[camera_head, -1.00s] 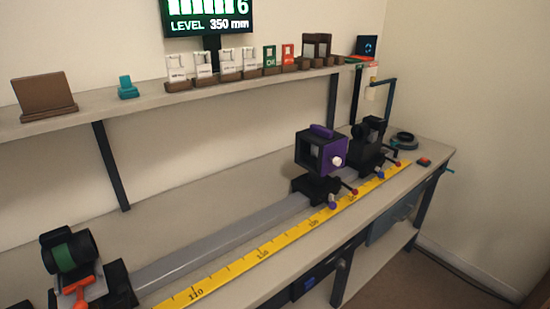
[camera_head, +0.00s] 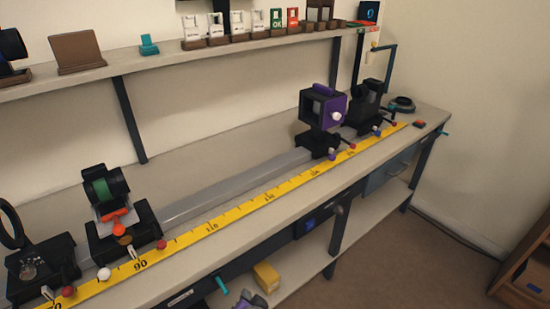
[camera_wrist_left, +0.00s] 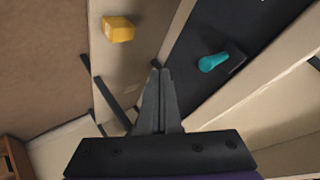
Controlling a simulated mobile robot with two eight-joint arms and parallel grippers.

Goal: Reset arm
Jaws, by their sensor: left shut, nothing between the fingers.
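My left gripper (camera_head: 243,298) shows at the bottom edge of the head view, only its dark and purple parts, in front of and below the bench's front edge. In the left wrist view its two fingers (camera_wrist_left: 156,75) lie together, shut with nothing between them. A teal knob (camera_wrist_left: 212,62) on a dark drawer front lies to the right of the fingertips, and a yellow block (camera_wrist_left: 118,29) lies up and to the left, both apart from the fingers. My right gripper does not show.
The bench carries a grey rail (camera_head: 235,186), a yellow ruler (camera_head: 200,234), a purple-framed holder (camera_head: 323,108) and a green-banded lens mount (camera_head: 106,187). A shelf (camera_head: 108,72) with cards runs above. The yellow block (camera_head: 266,277) sits on the lower shelf.

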